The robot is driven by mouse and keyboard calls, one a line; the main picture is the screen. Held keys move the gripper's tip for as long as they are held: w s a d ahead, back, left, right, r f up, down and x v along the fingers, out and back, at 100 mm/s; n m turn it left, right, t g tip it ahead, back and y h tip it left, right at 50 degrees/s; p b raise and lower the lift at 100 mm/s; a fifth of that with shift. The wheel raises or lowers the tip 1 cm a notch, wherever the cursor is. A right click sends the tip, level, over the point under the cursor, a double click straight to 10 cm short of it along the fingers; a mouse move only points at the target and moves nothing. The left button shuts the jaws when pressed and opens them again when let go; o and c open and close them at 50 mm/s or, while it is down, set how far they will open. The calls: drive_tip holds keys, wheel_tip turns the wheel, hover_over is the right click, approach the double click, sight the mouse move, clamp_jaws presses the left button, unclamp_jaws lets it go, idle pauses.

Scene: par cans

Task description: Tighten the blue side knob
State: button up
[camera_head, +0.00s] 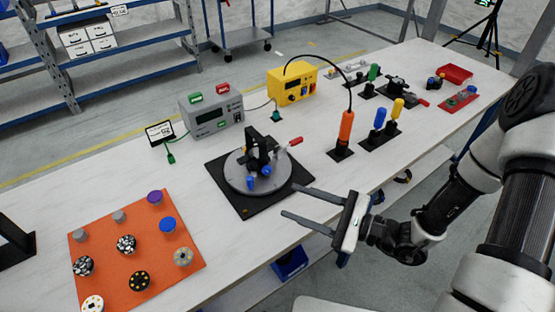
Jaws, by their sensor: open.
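A grey round turntable (258,180) sits on a black square base on the white bench. A black upright fixture (259,147) stands on it. Two blue knobs show low on the fixture: one (250,184) at its front left and one (267,171) at its front right. I cannot tell which is the side knob. A red-tipped lever (296,141) points to the right. My gripper (296,226) is open and empty, with its fingers pointing left, in front of and below the turntable in the picture. It is apart from the knobs.
An orange board (190,245) with several round knobs lies at the left. A grey box (211,115) and a yellow box (292,86) stand behind the turntable. An orange-handled tool (346,128) stands upright to the right, near blue and yellow handles (379,118). Bare bench lies left of the turntable.

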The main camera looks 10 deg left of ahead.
sight(268, 171)
drive_tip(key=w+f+m+t+h, duration=0.1)
drive_tip(key=f+m+t, duration=0.1)
drive_tip(key=f+m, duration=0.1)
drive_tip(key=w+d+f+m+t+h, duration=0.1)
drive_tip(key=f+m+t, duration=0.2)
drive_tip(key=w+d+f+m+t+h+p, duration=0.1)
drive_tip(key=f+m+t, duration=0.2)
drive_tip(key=shift+w+d+f+h, duration=0.15)
drive_tip(key=shift+w+h, duration=0.15)
drive_tip(key=shift+w, duration=0.05)
drive_tip(key=shift+w+f+m, duration=0.15)
drive_tip(key=shift+w+m, duration=0.05)
drive_tip(key=shift+m, duration=0.1)
drive_tip(key=x, duration=1.7)
drive_tip(key=c, duration=1)
drive_tip(key=shift+c, duration=0.4)
